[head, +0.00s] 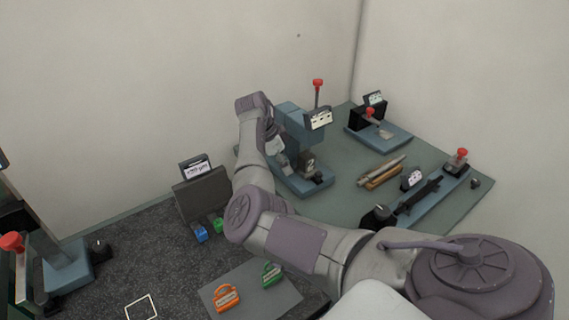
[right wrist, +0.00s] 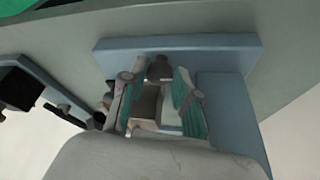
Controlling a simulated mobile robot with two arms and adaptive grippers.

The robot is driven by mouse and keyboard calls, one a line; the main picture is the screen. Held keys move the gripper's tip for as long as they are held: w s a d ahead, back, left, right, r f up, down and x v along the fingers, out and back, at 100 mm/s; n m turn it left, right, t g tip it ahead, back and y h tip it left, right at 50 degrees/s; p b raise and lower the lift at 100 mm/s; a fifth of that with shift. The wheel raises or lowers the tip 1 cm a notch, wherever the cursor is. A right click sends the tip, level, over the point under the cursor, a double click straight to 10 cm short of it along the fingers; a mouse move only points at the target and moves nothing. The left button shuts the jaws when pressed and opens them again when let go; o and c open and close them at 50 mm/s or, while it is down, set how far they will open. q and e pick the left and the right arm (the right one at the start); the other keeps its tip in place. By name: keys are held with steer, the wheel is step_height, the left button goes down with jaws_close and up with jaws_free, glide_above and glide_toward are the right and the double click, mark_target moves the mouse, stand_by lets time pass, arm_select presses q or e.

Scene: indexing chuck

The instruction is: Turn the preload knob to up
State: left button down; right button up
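A blue fixture (head: 290,118) with a red-topped lever and a small label screen stands on the green mat. A dark block marked "2" (head: 309,163) sits low on it, with a small dark knob (head: 318,178) on the base in front; I cannot tell for certain that this is the preload knob. My right gripper (head: 277,146) is beside the fixture, its fingertips partly hidden. In the right wrist view its green-padded fingers (right wrist: 160,88) are apart. A dark knob (right wrist: 160,68) shows between their tips, with no clear contact; its pointer direction is unreadable. My left gripper is out of view.
Another blue fixture (head: 388,137) with a red knob stands behind on the right. A long blue rail fixture (head: 440,197) and rods (head: 381,172) lie right of my arm. A grey box with a screen (head: 197,190) stands left. Walls close off the back.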

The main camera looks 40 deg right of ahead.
jaws_close()
steer(key=shift+r+n+p, duration=0.15)
steer(key=shift+n+p, duration=0.25)
steer(key=shift+p, duration=0.35)
steer(key=n+t+p, duration=0.1)
steer(key=n+p, duration=0.2)
steer(key=p, duration=0.1)
steer(key=n+t+p, duration=0.1)
steer(key=n+p, duration=0.2)
steer(key=p, duration=0.1)
steer(key=s+n+t+p, duration=0.1)
steer(key=n+t+p, duration=0.1)
steer(key=n+p, duration=0.2)
steer(key=shift+r+p, duration=0.15)
steer(key=shift+p, duration=0.3)
steer(key=shift+d+f+n+t+y+p, duration=0.15)
steer(key=shift+n+t+p, duration=0.15)
steer(key=shift+n+p, duration=0.5)
steer(key=shift+a+f+n+t+y+p, duration=0.15)
steer(key=shift+n+t+p, duration=0.15)
steer(key=shift+n+p, duration=0.45)
steer(key=shift+d, duration=0.1)
steer(key=o, duration=0.8)
jaws_free()
